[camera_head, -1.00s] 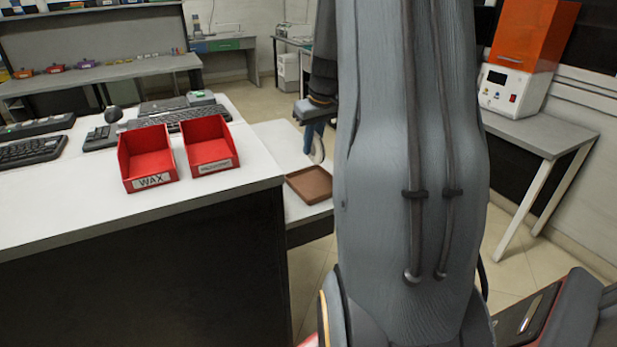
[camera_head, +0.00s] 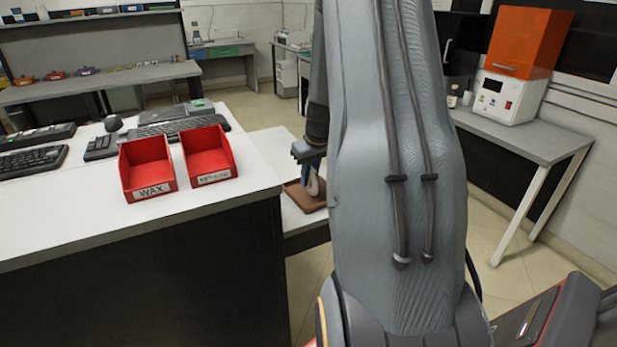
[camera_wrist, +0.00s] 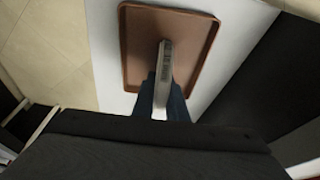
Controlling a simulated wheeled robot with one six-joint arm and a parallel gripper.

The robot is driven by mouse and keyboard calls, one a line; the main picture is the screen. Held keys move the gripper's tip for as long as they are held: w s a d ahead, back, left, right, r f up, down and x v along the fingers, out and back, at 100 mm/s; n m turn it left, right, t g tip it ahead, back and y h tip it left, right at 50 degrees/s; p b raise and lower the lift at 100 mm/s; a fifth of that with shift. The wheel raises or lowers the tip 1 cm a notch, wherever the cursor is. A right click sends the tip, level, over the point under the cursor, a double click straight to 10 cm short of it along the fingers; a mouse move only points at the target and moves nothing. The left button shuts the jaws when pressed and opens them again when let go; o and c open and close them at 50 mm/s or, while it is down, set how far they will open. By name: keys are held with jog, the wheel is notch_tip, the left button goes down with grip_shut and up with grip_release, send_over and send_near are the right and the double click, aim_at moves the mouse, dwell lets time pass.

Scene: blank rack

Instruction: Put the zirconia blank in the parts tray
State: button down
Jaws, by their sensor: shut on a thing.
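The zirconia blank (camera_wrist: 163,68) is a pale disc seen edge-on in the wrist view, with darker markings on its rim. My gripper (camera_wrist: 165,92) is shut on it. In the head view the blank (camera_head: 313,184) hangs below my gripper (camera_head: 311,168), partly hidden by the fingers and arm. The parts tray (camera_wrist: 130,45) is a shallow brown tray on a white surface, directly behind the blank in the wrist view. The tray (camera_head: 297,195) is partly hidden by my arm in the head view. I cannot tell whether the blank touches the tray floor.
Two red bins, one marked WAX (camera_head: 147,168) and another labelled bin (camera_head: 208,156), stand on the white counter (camera_head: 90,225) left of the tray. Keyboards (camera_head: 28,162) lie farther left. A white machine with an orange hood (camera_head: 522,45) stands on the right bench.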

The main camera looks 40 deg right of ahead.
jog(key=c, duration=1.8)
grip_release()
jog(key=shift+o, duration=0.2)
jog(key=shift+r, duration=0.1)
jog(key=shift+r, duration=0.3)
jog(key=b+v, duration=0.2)
jog(key=v, duration=0.9)
jog(key=shift+s+r, duration=0.1)
jog(key=shift+r, duration=0.15)
